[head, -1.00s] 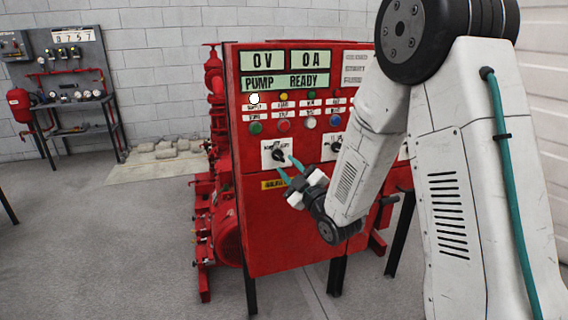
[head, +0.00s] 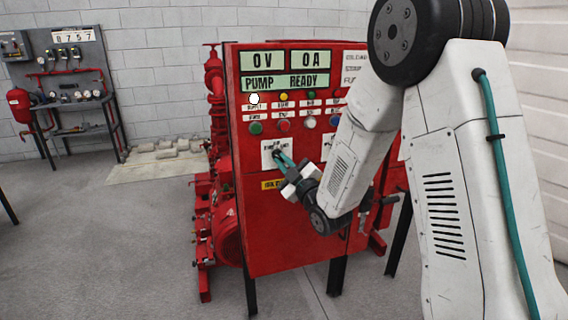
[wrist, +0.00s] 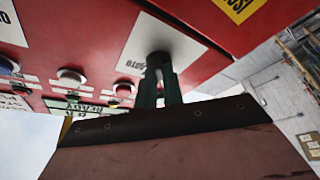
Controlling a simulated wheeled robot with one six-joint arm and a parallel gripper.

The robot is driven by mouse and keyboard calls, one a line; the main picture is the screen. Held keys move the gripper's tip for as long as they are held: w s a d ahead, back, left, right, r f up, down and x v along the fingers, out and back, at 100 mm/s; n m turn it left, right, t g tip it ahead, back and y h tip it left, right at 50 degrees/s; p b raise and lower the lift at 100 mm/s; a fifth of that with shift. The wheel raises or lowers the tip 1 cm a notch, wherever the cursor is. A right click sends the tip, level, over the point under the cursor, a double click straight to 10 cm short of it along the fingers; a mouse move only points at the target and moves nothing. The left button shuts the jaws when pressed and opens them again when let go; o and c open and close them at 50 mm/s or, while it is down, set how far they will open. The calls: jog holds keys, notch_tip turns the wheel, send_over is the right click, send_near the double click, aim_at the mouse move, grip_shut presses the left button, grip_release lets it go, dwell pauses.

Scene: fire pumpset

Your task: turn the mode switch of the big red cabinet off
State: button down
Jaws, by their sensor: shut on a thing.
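The big red cabinet (head: 290,220) stands in the middle of the head view, with displays reading 0 V, 0 A and PUMP READY. The mode switch is a dark knob on a white plate (head: 267,146) at the cabinet's left; the knob (wrist: 158,62) also shows in the wrist view. My gripper (head: 284,160) reaches the knob from the lower right. Its teal fingers (wrist: 158,88) are shut on the knob. The label text is too small and partly covered, so the knob's position cannot be read.
Indicator lamps and push buttons (head: 284,125) sit just above the switch plate. A second white switch plate (head: 327,146) is to the right, partly behind my arm. Red pump pipes (head: 214,90) stand left of the cabinet.

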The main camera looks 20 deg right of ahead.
jog(key=shift+a+f+m+t+h, duration=0.1)
jog(key=shift+m+t+h, duration=0.25)
jog(key=shift+m+h, duration=1.1)
jog(key=shift+a+f+m+t+h, duration=0.15)
jog(key=shift+m+t+h, duration=0.2)
jog(key=shift+m, duration=2.15)
jog(key=shift+a+r+m+t+h, duration=0.1)
jog(key=shift+m+t+h, duration=0.2)
jog(key=shift+m+h, duration=1.15)
jog(key=shift+m+y, duration=0.35)
jog(key=shift+m, duration=0.45)
jog(key=c, duration=1.5)
grip_release()
jog(key=shift+v, duration=3.95)
